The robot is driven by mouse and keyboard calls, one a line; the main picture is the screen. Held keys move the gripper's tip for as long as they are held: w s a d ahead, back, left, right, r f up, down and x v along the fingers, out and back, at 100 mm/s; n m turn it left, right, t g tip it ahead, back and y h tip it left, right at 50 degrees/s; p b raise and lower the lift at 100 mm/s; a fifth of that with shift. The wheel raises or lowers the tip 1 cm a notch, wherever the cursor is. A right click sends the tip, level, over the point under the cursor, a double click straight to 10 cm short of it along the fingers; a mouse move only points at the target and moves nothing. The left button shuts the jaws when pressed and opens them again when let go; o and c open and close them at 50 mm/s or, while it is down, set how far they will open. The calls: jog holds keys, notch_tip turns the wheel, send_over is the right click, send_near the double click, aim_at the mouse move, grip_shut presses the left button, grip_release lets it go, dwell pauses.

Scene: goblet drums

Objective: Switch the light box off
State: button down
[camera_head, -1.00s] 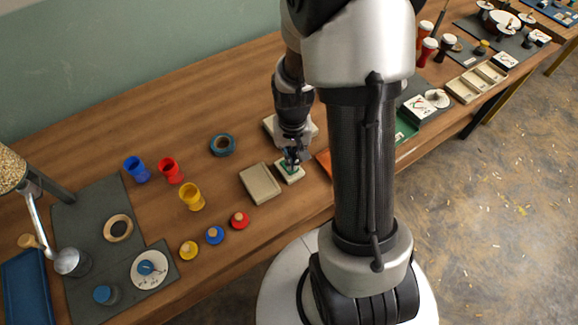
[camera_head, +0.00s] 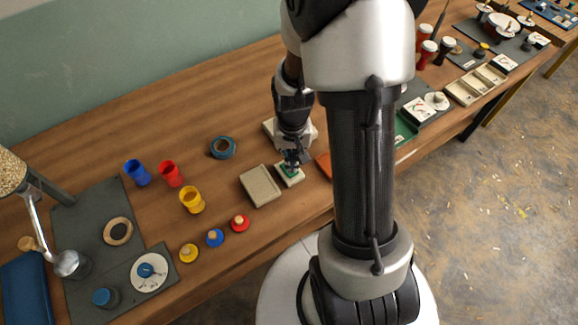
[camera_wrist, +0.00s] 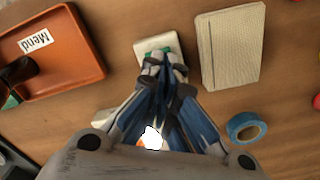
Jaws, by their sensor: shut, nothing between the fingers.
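A small white box with a green part (camera_head: 292,180) sits near the table's front edge. It also shows at the top of the wrist view (camera_wrist: 145,45), with the green part at my fingertips. My gripper (camera_head: 290,168) is shut and empty, pointing down at the green part; I cannot tell whether it touches. A larger pale box (camera_head: 269,125) stands behind, mostly hidden by my wrist. In the wrist view a bright white and orange glow (camera_wrist: 152,138) shows between my fingers, on the side of that box.
A blue tape ring (camera_head: 222,147), coloured cups and knobbed pieces stand to the left. The table behind is clear.

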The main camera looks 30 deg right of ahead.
jog(key=shift+f+b, duration=1.1)
jog(key=shift+f, duration=0.4)
dwell(0.8)
jog(key=shift+r, duration=0.1)
jog(key=shift+r+p, duration=2.9)
jog(key=shift+r, duration=0.5)
jog(key=shift+r, duration=0.1)
jog(key=s+a+r+n+t, duration=0.1)
jog(key=s+a+r, duration=0.15)
jog(key=r, duration=0.55)
jog(key=s+a+r+n+t, duration=0.15)
jog(key=a+r, duration=0.25)
jog(key=r, duration=0.4)
jog(key=s+a+r+n+t, duration=0.2)
jog(key=s+a+r+n, duration=0.1)
jog(key=s+r, duration=0.5)
jog(key=shift+s+a+r, duration=0.25)
jog(key=shift+s+a, duration=0.35)
jog(key=shift+s, duration=0.2)
